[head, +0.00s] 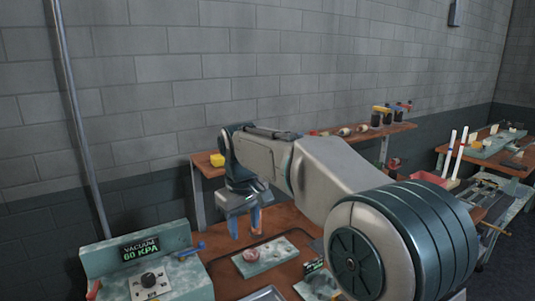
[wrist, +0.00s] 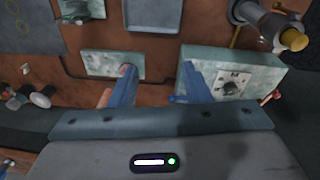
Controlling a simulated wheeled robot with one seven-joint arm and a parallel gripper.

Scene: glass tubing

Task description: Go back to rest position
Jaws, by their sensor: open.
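My gripper (head: 245,226) hangs pointing down over the brown workbench in the head view, its two blue fingers apart. The wrist view shows the open fingers (wrist: 158,72) with bare bench between them and nothing held. My arm stretches across the middle of the head view and hides part of the bench.
A vacuum unit (head: 140,266) reading 60 KPA, with a knob, stands at the front left; it shows near the right finger in the wrist view (wrist: 252,82). A shelf (head: 207,161) with small items runs along the wall. Another bench (head: 518,168) stands at right.

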